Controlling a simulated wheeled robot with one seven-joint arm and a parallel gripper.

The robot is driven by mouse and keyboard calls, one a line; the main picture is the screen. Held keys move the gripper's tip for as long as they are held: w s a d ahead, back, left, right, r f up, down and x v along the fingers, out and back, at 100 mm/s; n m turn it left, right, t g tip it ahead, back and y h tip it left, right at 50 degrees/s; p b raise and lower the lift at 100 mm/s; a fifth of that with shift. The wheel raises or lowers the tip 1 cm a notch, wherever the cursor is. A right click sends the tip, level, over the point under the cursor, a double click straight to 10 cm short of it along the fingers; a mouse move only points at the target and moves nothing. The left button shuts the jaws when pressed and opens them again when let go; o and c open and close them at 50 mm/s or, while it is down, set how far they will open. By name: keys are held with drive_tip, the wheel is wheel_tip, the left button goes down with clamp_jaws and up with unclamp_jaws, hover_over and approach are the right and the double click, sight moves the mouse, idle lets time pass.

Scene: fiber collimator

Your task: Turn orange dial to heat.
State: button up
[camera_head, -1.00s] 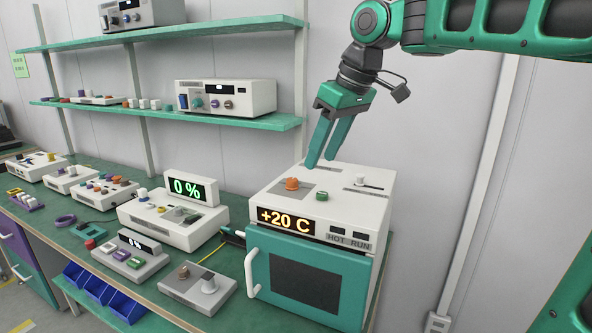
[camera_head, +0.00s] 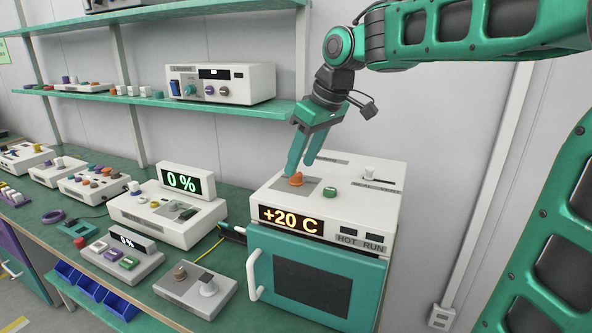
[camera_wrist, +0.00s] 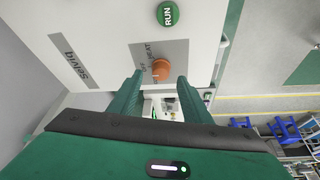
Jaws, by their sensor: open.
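The orange dial (camera_head: 296,180) sits on a grey plate on top of the white and teal oven-like box. The box's display (camera_head: 290,221) reads +20 C. In the wrist view the orange dial (camera_wrist: 161,69) lies just beyond the two fingertips, near the lettering "HEAT" on the grey plate (camera_wrist: 165,52). My gripper (camera_head: 301,170) is above the dial, fingers pointing down, open and empty. In the wrist view my gripper (camera_wrist: 160,82) has its fingers spread to either side of the dial. Whether a finger touches the dial I cannot tell.
A green RUN button (camera_head: 329,192) and a white slider knob (camera_head: 369,173) are on the box top, right of the dial. A console with a 0 % display (camera_head: 181,180) stands to the left. A shelf (camera_head: 200,104) with instruments is behind.

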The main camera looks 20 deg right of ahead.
sight(297, 175)
drive_tip(key=shift+x, duration=1.5)
drive_tip(key=c, duration=1)
drive_tip(key=shift+m, duration=0.3)
drive_tip(key=m+h, duration=0.1)
drive_tip(key=m, duration=0.1)
drive_tip(key=m+h, duration=0.1)
drive_tip(key=m, duration=0.2)
drive_tip(key=shift+a+t, duration=0.2)
drive_tip(key=shift+t, duration=0.2)
drive_tip(key=m+h, duration=0.1)
drive_tip(key=m, duration=0.2)
drive_tip(key=m+h, duration=0.1)
drive_tip(key=m, duration=0.2)
drive_tip(key=shift+a+g, duration=0.15)
drive_tip(key=shift+g, duration=0.15)
drive_tip(key=shift+r+m+h, duration=0.1)
drive_tip(key=shift+m+h, duration=0.2)
